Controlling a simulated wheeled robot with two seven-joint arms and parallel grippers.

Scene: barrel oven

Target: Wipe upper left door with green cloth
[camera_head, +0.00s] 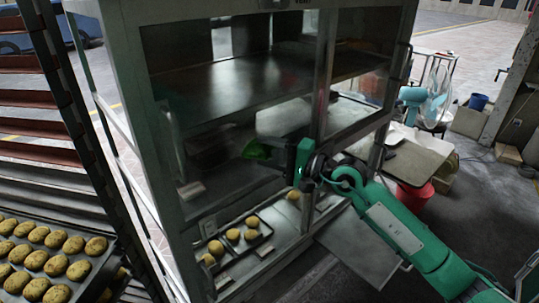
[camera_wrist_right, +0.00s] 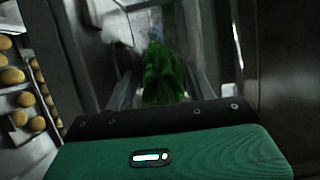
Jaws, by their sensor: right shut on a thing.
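The upper left door (camera_head: 215,115) is a glass pane in the metal front of the tall cabinet. My right gripper (camera_head: 274,151) is in front of its lower right part, shut on the green cloth (camera_head: 256,149). The cloth sticks out past the fingertips toward the pane. In the right wrist view the crumpled green cloth (camera_wrist_right: 163,75) sits between the two fingers. I cannot tell if it touches the glass. My left gripper is not in view.
Trays with rolls (camera_head: 246,237) sit in the cabinet's lower part. A rack tray of rolls (camera_head: 45,262) stands at the left. To the right are a cluttered table (camera_head: 415,163), a red bucket (camera_head: 414,194) and a fan (camera_head: 436,85).

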